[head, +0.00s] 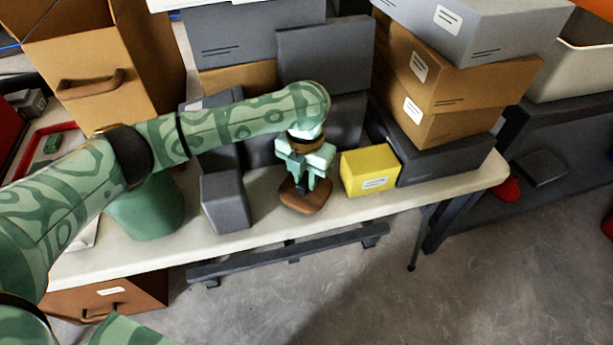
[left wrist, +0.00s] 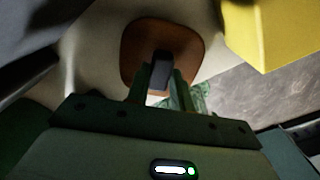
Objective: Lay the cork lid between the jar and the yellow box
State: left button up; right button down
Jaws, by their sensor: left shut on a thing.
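The cork lid (head: 304,197) is a brown, rounded slab with a dark knob on top, at the front part of the white table. It also shows in the left wrist view (left wrist: 134,60). My left gripper (head: 303,183) points down and is shut on the lid's knob. I cannot tell whether the lid touches the tabletop. The yellow box (head: 368,172) stands right of the lid, apart from it, and shows at the top right in the left wrist view (left wrist: 282,32). A green, rounded vessel (head: 147,211) stands farther left, partly behind my arm; I cannot tell whether it is the jar.
A dark grey box (head: 225,203) stands left of the lid. Stacked grey and brown boxes (head: 450,82) crowd the back of the white table (head: 440,193). The table's front edge is close to the lid, with a narrow clear strip around it.

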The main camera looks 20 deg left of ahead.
aim_at(306, 181)
pick_arm(q)
grip_shut()
jog(key=o, duration=1)
grip_release()
pick_arm(e)
jog(key=shift+a, duration=0.1)
pick_arm(q)
notch_tip(306, 181, up, 12)
jog(key=p, duration=0.6)
jog(key=shift+s+r, duration=0.1)
jog(key=shift+r, duration=0.05)
pick_arm(e)
notch_tip(306, 181, up, 6)
jog(key=w, duration=0.2)
jog(key=shift+t, duration=0.3)
jog(key=shift+w, duration=0.1)
